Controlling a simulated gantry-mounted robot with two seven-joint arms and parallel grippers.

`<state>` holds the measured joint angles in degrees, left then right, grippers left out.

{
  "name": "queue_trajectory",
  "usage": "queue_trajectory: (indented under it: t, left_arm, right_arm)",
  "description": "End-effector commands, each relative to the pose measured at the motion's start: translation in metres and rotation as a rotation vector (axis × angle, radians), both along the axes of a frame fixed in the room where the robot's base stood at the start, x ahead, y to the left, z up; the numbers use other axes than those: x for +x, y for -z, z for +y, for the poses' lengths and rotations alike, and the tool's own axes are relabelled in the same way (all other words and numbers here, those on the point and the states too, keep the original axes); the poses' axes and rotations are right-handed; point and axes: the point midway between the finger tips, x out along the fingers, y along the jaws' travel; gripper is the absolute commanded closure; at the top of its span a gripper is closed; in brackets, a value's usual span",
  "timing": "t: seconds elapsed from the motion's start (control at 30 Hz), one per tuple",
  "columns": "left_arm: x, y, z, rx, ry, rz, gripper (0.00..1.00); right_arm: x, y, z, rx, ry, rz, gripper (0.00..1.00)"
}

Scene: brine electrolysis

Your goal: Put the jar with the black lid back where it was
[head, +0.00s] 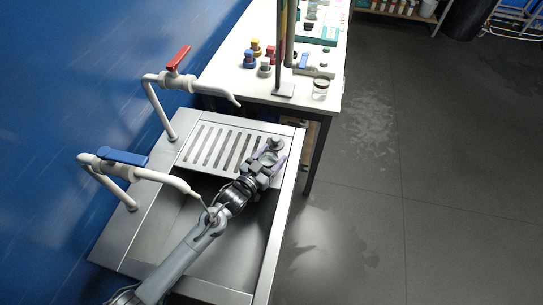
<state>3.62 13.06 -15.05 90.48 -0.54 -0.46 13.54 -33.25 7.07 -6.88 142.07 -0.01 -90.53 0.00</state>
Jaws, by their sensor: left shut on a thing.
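My left gripper (271,154) is over the sink's slotted drainboard, near its right edge. Its fingers are shut on a small, greyish, round-topped thing (276,144). The fingers hide much of it, and it is too small to tell whether it is the jar with the black lid. A clear glass jar (320,90) with a dark top stands upright at the front right corner of the white table (233,72), apart from the gripper. My right gripper is not in view.
The steel sink (150,240) has a red-handled tap (179,58) and a blue-handled tap (123,157). A stand (284,90) rises near the table's front edge. Several small coloured-capped bottles (250,58) stand behind it. Open floor (430,180) lies to the right.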

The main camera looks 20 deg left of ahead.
Motion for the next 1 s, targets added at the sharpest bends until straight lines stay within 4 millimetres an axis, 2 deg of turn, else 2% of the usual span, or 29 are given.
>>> queue_trajectory:
  t: [0.03, 0.07, 0.2, 0.6, 0.77, 1.0]
  left_arm:
    - [0.0, 0.002, 0.0, 0.0, 0.0, -0.001, 0.72]
    - [0.0, 0.002, 0.0, 0.0, 0.0, 0.0, 0.31]
    - [0.0, 0.002, 0.0, 0.0, 0.0, 0.0, 0.1]
    - [-0.001, -0.003, 0.0, 0.0, 0.0, 0.0, 0.09]
    - [-0.019, -0.001, 0.005, 0.001, 0.0, 0.002, 0.09]
    - [-0.062, -0.001, 0.016, 0.001, 0.001, 0.004, 0.09]
  right_arm:
    - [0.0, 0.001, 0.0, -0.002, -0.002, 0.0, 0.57]
    - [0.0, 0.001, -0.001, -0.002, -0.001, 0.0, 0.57]
    - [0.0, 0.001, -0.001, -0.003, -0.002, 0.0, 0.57]
    - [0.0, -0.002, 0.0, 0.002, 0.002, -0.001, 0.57]
    - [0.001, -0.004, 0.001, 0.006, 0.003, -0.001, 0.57]
    - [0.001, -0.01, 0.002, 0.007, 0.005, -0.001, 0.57]
